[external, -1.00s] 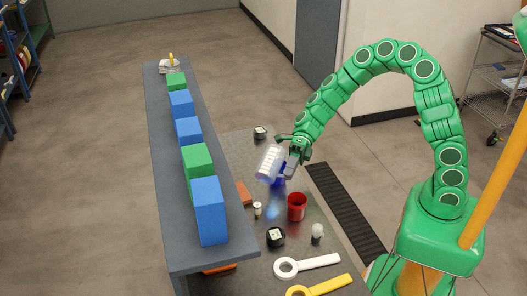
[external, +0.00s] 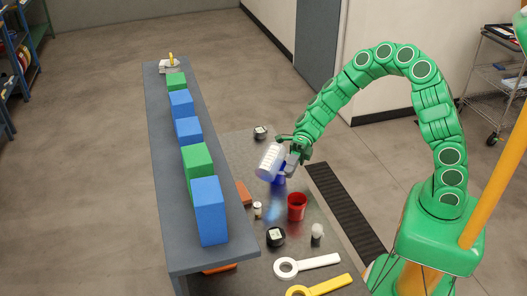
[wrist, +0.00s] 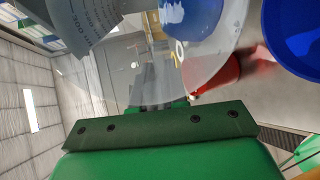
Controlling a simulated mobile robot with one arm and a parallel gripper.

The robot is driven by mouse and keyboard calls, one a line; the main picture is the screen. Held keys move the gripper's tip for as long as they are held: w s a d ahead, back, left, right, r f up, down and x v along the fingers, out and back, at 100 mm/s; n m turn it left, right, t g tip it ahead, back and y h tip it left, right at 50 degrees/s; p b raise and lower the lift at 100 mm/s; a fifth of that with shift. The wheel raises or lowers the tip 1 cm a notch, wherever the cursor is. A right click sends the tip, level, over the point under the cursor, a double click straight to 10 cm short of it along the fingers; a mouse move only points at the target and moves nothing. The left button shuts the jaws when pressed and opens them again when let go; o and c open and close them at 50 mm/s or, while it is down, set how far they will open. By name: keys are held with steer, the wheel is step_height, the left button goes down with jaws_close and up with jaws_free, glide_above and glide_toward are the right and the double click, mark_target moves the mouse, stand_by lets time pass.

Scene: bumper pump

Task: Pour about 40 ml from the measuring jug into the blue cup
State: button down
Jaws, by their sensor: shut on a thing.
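The measuring jug (external: 270,160) is clear, with a pale printed label, and is tilted in the air above the table. My gripper (external: 291,159) is shut on it from the right side. The jug fills much of the upper wrist view (wrist: 110,65), where its wall is see-through. The blue cup (external: 280,180) stands just below the jug, partly hidden by it and by my gripper. It also shows at the upper right of the wrist view (wrist: 295,38). A blue patch shows through the jug there; I cannot tell whether liquid is flowing.
A red cup (external: 297,207) stands close to the blue cup. Dark-based scales (external: 275,236), small bottles (external: 317,233) and white and yellow ring-ended tools (external: 305,265) lie nearer. A raised grey shelf (external: 163,150) with blue and green blocks runs along the left.

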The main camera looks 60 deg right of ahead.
steer(key=shift+d+r+y+b, duration=0.1)
steer(key=shift+r+y+b, duration=0.15)
steer(key=shift+y, duration=0.25)
steer(key=shift+a, duration=0.2)
stand_by(0.3)
steer(key=shift+a+b, duration=0.35)
steer(key=shift+a, duration=0.05)
steer(key=shift+a, duration=0.1)
steer(key=shift+s+r+y+b, duration=0.1)
steer(key=shift+r+y+b, duration=0.15)
steer(key=shift+y+b, duration=0.35)
stand_by(1.2)
steer(key=shift+h, duration=0.3)
steer(key=shift+a+f+h, duration=0.15)
steer(key=shift+f+h, duration=0.05)
steer(key=shift+h, duration=0.2)
steer(key=shift+a+f+h, duration=0.15)
steer(key=shift+f+h, duration=0.45)
steer(key=shift+h, duration=0.3)
steer(key=shift+f+h, duration=0.6)
steer(key=shift+h, duration=0.2)
